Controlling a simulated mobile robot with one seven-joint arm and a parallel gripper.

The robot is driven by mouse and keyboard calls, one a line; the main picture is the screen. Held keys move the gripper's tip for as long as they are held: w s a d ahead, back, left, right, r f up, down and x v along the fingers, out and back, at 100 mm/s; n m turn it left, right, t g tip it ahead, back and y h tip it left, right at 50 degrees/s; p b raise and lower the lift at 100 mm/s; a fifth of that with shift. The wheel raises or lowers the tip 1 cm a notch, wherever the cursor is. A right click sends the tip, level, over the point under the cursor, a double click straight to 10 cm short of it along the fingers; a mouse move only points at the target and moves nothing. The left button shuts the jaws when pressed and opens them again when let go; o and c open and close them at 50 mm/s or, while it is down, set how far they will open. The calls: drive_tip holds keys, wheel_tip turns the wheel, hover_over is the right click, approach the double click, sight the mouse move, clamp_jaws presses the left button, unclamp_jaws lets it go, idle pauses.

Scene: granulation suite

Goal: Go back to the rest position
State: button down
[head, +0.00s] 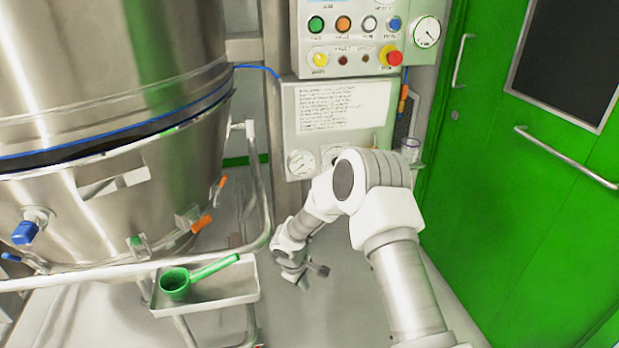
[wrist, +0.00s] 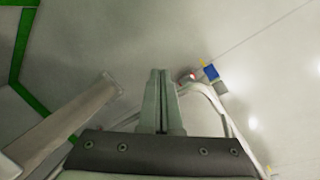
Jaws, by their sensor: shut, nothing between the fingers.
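My gripper (wrist: 160,74) shows in the wrist view with its two fingers pressed together and nothing between them. In the head view my white arm reaches out from the bottom right and bends down, with my gripper (head: 303,284) low over the grey floor. It is right of the small tray and touches nothing that I can see. The fingertips are small and partly hidden by the wrist in the head view.
A steel vessel (head: 110,60) fills the left. A tray (head: 235,293) on its frame holds a green scoop (head: 176,283). A control panel (head: 355,45) with buttons and gauges stands behind my arm. A green door (head: 520,175) is at right. Floor around my gripper is clear.

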drive_tip(key=s+d+r+m, duration=0.2)
drive_tip(key=d+r, duration=0.2)
drive_tip(key=r, duration=0.6)
drive_tip(key=s+d+r+m+t+h, duration=0.1)
drive_tip(key=s+d+r+m, duration=0.2)
drive_tip(key=r, duration=0.7)
drive_tip(key=s+d+r, duration=0.2)
drive_tip(key=d+r, duration=0.3)
drive_tip(key=r, duration=0.4)
drive_tip(key=s+d+r+m+t+y, duration=0.1)
drive_tip(key=s+d+r+m, duration=0.15)
drive_tip(key=s+r, duration=0.65)
drive_tip(key=s+d+r+m+t+y, duration=0.15)
drive_tip(key=s+m, duration=0.25)
drive_tip(key=s, duration=1)
wheel_tip(320, 180, up, 20)
drive_tip(key=p, duration=1.9)
drive_tip(key=shift+a+r+p, duration=0.2)
drive_tip(key=shift+r+p, duration=0.05)
drive_tip(key=shift+p, duration=0.1)
drive_tip(key=shift+s, duration=0.1)
